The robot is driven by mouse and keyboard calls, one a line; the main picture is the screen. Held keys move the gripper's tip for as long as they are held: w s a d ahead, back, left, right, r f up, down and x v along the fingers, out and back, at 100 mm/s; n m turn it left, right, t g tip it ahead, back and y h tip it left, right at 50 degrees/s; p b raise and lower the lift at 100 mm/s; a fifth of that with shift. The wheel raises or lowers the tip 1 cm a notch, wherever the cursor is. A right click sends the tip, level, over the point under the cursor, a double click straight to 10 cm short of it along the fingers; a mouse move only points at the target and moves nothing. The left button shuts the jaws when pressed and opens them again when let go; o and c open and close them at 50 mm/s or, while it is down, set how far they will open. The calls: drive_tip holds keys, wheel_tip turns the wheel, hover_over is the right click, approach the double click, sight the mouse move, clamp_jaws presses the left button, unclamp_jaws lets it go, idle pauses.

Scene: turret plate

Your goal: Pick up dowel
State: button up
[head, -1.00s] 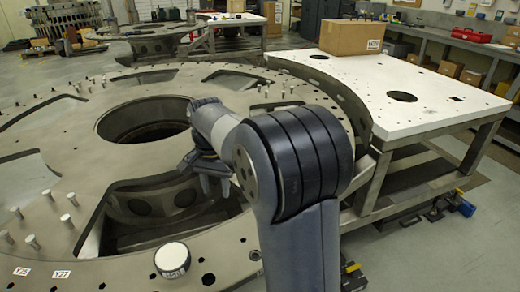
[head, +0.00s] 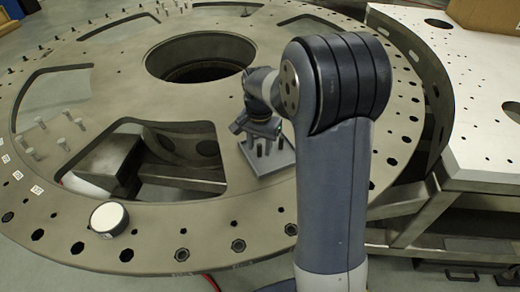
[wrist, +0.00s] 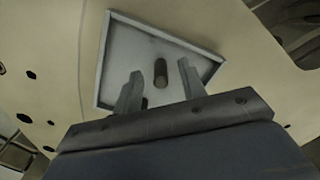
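A dark dowel (wrist: 161,74) stands in a shallow grey square tray (wrist: 101,78) with a raised rim, in the wrist view. I cannot tell how high the fingers are above the tray. In the head view the tray (head: 282,161) lies on the plate, with my gripper (head: 262,145) just over it and partly hiding what it holds.
The big round metal plate (head: 130,75) has a central hole and large cutouts, one left of the tray. A white round puck (head: 109,218) sits near its front edge. Several metal pegs (head: 68,144) stand at left. A white table (head: 480,100) stands at right.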

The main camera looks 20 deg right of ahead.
drive_tip(key=shift+a+f, duration=0.1)
drive_tip(key=shift+f, duration=0.55)
drive_tip(key=shift+c, duration=0.6)
clamp_jaws()
